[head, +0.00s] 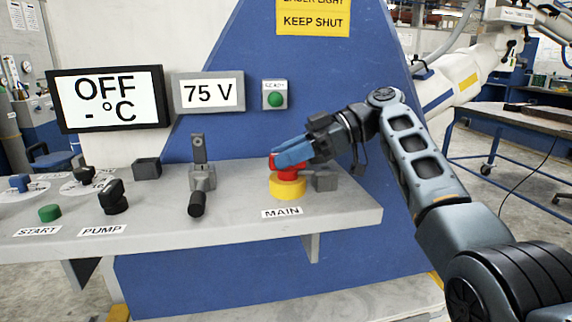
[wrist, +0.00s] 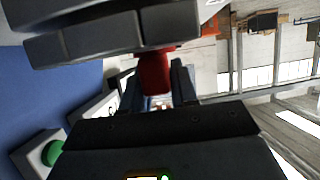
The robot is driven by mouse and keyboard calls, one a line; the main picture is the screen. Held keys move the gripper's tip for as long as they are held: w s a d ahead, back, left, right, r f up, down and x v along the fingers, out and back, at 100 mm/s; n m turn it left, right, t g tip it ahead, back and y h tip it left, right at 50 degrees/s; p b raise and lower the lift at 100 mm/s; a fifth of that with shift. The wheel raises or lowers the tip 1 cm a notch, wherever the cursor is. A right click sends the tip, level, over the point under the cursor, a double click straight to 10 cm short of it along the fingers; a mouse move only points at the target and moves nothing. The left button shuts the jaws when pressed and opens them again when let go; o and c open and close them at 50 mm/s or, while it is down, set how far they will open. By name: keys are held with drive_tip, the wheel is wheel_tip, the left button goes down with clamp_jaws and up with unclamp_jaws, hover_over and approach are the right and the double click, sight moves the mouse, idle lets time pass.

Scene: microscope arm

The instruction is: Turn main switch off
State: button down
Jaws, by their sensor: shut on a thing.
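The main switch (head: 287,187) is a yellow round base with a red knob on top, standing on the grey shelf above the label "MAIN" (head: 282,212). My gripper (head: 280,161) reaches it from the right, with its blue fingers shut on the red knob. The fingers hide much of the knob in the head view. In the wrist view the red knob (wrist: 153,75) shows between the fingers. The display (head: 108,98) at left reads "OFF - °C", and the meter (head: 209,93) beside it reads "75 V".
The grey shelf (head: 240,220) also carries a lever with a black handle (head: 197,204), a pump knob (head: 112,198) and a green start button (head: 49,213). A small grey block (head: 325,180) is just right of the switch. A green ready lamp (head: 275,99) is on the panel above.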

drive_tip(key=shift+f+n+g, duration=0.1)
drive_tip(key=shift+n+g, duration=0.2)
idle(0.4)
drive_tip(key=c, duration=1)
unclamp_jaws()
drive_tip(key=shift+o, duration=0.2)
drive_tip(key=shift+d, duration=0.1)
drive_tip(key=v, duration=0.7)
drive_tip(key=shift+d+r, duration=0.2)
drive_tip(key=shift+r, duration=0.05)
drive_tip(key=shift+w+d, duration=0.1)
